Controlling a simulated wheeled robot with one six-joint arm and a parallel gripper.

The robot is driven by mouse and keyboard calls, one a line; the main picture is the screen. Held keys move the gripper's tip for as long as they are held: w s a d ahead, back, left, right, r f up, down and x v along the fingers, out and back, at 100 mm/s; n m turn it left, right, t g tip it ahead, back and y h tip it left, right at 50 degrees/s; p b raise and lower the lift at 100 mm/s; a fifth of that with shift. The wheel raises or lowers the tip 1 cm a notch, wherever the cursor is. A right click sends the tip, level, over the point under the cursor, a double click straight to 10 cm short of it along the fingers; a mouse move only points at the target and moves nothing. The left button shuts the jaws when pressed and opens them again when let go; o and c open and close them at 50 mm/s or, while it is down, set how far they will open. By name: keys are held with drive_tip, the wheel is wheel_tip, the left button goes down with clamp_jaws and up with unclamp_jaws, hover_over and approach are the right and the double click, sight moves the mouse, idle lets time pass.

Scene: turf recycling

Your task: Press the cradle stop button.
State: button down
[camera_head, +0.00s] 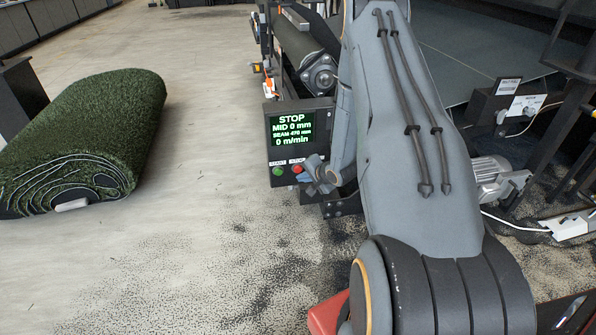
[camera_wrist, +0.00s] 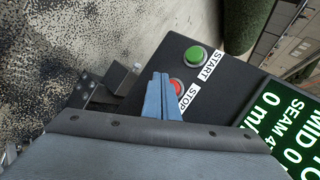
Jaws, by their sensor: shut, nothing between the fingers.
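The cradle stop button is a red button (camera_head: 297,169) on a dark control box, below a green-lettered display (camera_head: 291,129) reading STOP, MID 0 mm and 0 m/min. In the wrist view the red button (camera_wrist: 176,85) sits beside the STOP label (camera_wrist: 187,97). The green start button (camera_head: 278,171) is left of it, and above it in the wrist view (camera_wrist: 194,56). My gripper (camera_head: 308,172) is shut and empty, its blue-grey fingertips (camera_wrist: 160,78) right at the red button and partly covering it. I cannot tell whether they touch it.
A large turf roll (camera_head: 85,135) lies on the floor at the left. Machine rollers and frame stand behind the control box. A motor (camera_head: 495,178) and white cable lie to the right of my arm. The floor between turf roll and control box is clear.

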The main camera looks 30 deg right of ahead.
drive_tip(key=shift+s+a+p, duration=0.25)
drive_tip(key=shift+s+p, duration=0.2)
drive_tip(key=shift+s, duration=0.4)
drive_tip(key=shift+s+a+p, duration=0.25)
drive_tip(key=shift+s+p, duration=0.15)
drive_tip(key=shift+s, duration=0.4)
drive_tip(key=shift+s+a+p, duration=0.25)
drive_tip(key=shift+s+p, duration=0.2)
drive_tip(key=shift+s, duration=0.4)
drive_tip(key=shift+r, duration=0.1)
drive_tip(key=s+a+r+n+g+h+p, duration=0.1)
drive_tip(key=s+a+r+n+g+p, duration=0.2)
drive_tip(key=r, duration=0.7)
drive_tip(key=s+a+r+n+g+h+p, duration=0.15)
drive_tip(key=s+a+r+n, duration=0.25)
drive_tip(key=r, duration=0.7)
drive_tip(key=s+a+r+n+g+p, duration=0.1)
drive_tip(key=s+a+r+n, duration=0.1)
drive_tip(key=s+a+r, duration=0.2)
drive_tip(key=s+a+r+n+g+y+p, duration=0.1)
drive_tip(key=s+a+r+n+g+p, duration=0.1)
drive_tip(key=s+a+r, duration=0.2)
drive_tip(key=s+a+r+n+g+p, duration=0.1)
drive_tip(key=s+a+r+n+g, duration=0.1)
drive_tip(key=s+a+r, duration=0.3)
drive_tip(key=s+r+n, duration=0.1)
drive_tip(key=s+r, duration=0.3)
drive_tip(key=s, duration=0.5)
drive_tip(key=shift+s+p, duration=0.3)
drive_tip(key=shift+s, duration=0.05)
